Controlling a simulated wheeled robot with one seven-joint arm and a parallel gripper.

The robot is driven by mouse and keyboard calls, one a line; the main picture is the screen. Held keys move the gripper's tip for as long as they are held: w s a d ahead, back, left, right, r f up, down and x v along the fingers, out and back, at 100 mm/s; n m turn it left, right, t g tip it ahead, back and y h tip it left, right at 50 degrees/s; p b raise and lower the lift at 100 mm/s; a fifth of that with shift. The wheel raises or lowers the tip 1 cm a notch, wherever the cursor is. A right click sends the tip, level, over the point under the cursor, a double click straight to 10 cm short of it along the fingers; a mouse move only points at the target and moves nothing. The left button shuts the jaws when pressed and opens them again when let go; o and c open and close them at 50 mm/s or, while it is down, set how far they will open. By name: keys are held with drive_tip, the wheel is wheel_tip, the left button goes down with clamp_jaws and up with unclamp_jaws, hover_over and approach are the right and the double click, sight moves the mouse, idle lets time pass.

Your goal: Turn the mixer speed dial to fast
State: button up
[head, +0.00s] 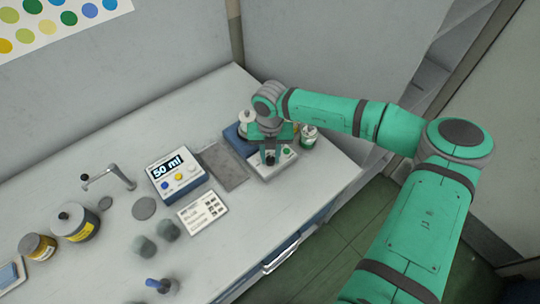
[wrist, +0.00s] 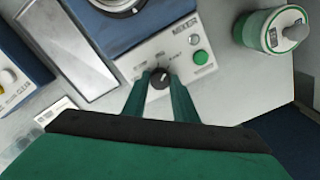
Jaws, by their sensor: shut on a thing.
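The mixer (head: 274,167) stands at the right end of the bench, with a blue body and a light control panel. In the wrist view its panel (wrist: 150,58) carries a dark "MIXER" label, a green button (wrist: 201,57) and a black speed dial (wrist: 159,79). A white pointer line shows on the dial's top. My gripper (wrist: 161,90) is over the panel, its two green fingers on either side of the dial and shut on it. In the head view my gripper (head: 270,154) comes down on the panel from above and hides part of it.
A green and white jar (head: 308,137) stands right of the mixer, close to my gripper. A grey plate (head: 223,166) lies to its left, then a dispenser reading "50 ml" (head: 178,176) and a printed card (head: 203,212). Jars and cups stand further left.

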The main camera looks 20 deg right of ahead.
sight(270, 159)
drive_tip(key=shift+m, duration=0.6)
drive_tip(key=o, duration=1)
drive_tip(key=shift+o, duration=0.2)
drive_tip(key=shift+r, duration=0.1)
wheel_tip(270, 159, up, 11)
drive_tip(key=shift+f, duration=0.2)
